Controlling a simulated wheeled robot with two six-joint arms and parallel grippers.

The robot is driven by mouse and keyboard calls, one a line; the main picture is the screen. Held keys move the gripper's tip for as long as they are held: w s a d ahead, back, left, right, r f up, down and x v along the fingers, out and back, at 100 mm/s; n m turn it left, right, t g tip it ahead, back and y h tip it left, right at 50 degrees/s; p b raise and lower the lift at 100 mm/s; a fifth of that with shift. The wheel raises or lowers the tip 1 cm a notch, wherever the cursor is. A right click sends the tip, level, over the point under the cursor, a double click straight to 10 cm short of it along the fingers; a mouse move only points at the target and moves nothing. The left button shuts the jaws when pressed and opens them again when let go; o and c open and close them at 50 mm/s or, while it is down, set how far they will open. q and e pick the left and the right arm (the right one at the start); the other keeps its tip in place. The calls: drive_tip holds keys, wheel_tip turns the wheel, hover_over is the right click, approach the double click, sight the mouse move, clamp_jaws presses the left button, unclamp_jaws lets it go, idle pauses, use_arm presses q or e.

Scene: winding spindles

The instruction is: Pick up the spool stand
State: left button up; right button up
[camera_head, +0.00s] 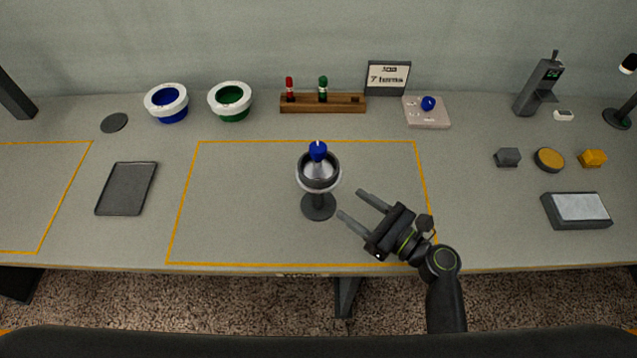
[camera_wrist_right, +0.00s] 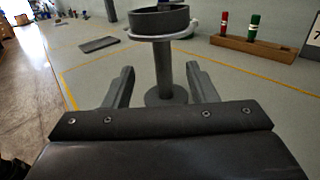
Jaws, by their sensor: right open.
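The spool stand (camera_head: 318,206) stands upright inside the yellow outline on the table. It has a round dark base, a post, and a ring-shaped cup on top with a blue-tipped piece (camera_head: 318,151) in it. In the right wrist view its post (camera_wrist_right: 163,68) shows ahead, between the fingers in the picture. My right gripper (camera_head: 350,205) is open and empty, to the right of the stand, with its fingers pointing at the post and apart from it. My left gripper is not in view.
White-rimmed blue (camera_head: 167,103) and green (camera_head: 230,101) bowls stand at the back left. A wooden rack (camera_head: 323,104) with red and green pieces is behind the stand. A dark tray (camera_head: 126,189) lies at left. The table around the stand is clear.

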sight(318, 180)
drive_tip(key=shift+f+p+x, duration=0.15)
drive_tip(key=shift+p+x, duration=0.5)
drive_tip(key=shift+x, duration=2.2)
drive_tip(key=shift+f+p+x, duration=0.1)
drive_tip(key=shift+p+x, duration=0.5)
drive_tip(key=shift+x, duration=2.25)
drive_tip(key=shift+d+r, duration=0.1)
clamp_jaws()
